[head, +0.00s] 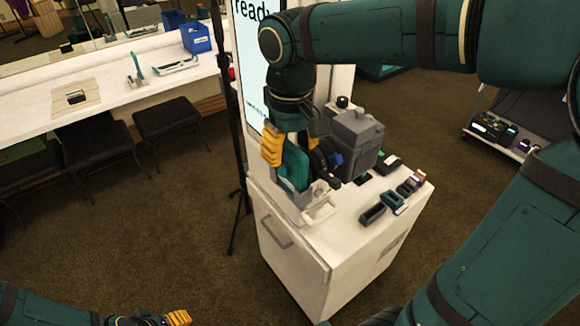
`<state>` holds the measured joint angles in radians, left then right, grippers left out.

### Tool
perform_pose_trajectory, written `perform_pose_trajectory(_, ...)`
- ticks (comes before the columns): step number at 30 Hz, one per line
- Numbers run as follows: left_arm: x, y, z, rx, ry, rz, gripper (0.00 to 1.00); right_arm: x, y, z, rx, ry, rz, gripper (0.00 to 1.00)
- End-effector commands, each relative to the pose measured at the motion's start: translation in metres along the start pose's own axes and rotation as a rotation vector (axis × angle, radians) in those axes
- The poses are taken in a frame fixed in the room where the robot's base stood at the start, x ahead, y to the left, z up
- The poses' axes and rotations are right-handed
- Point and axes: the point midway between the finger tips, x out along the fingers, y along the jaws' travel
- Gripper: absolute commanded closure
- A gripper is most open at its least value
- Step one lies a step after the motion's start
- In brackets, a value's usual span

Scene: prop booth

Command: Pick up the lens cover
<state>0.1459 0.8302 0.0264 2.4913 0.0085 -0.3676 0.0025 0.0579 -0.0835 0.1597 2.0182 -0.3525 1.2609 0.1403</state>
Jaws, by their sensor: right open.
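I cannot tell for sure which item is the lens cover. Several small items crowd the top of a white cabinet (335,240). A pale looped piece (320,208) lies near its front left edge, below my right gripper. My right gripper (291,150) points down over the cabinet's left part, with yellow finger pads apart; it is open. A teal piece (294,168) shows between the pads, and I cannot tell whether it is part of the gripper. My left gripper (172,319) is cut off at the bottom edge; its opening does not show.
A grey boxy device (354,138) stands at the cabinet's back. Two dark open trays (373,215) and small items (411,184) lie along the right edge. A black stand (237,150) and a lit sign (257,65) rise at left. A white counter (110,90) with stools is farther left.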

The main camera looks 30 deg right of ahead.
Motion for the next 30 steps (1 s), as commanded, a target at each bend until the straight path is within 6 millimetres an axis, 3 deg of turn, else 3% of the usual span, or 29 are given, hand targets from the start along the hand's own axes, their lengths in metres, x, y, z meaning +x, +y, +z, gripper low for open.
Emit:
perform_pose_trajectory(3,0.000,0.000,0.000,0.000,0.000,0.000,0.44,0.000,0.000,0.000,0.000,0.000,0.000,0.47)
perform_pose_trajectory(4,0.000,0.000,0.000,0.000,0.000,0.000,0.44,0.000,0.000,0.000,0.000,0.000,0.000,0.52)
perform_pose_trajectory(8,0.000,0.000,0.000,0.000,0.000,0.000,0.44,0.000,0.000,0.000,0.000,0.000,0.000,0.97)
perform_pose_trajectory(9,0.000,0.000,0.000,0.000,0.000,0.000,0.44,0.000,0.000,0.000,0.000,0.000,0.000,1.00)
perform_pose_trajectory(23,0.000,0.000,0.000,0.000,0.000,0.000,0.44,-0.001,0.000,0.000,0.000,-0.002,0.000,1.00)
perform_pose_trajectory(30,-0.003,0.001,0.000,0.000,0.000,0.001,0.44,-0.018,0.000,-0.001,0.000,0.001,0.000,1.00)
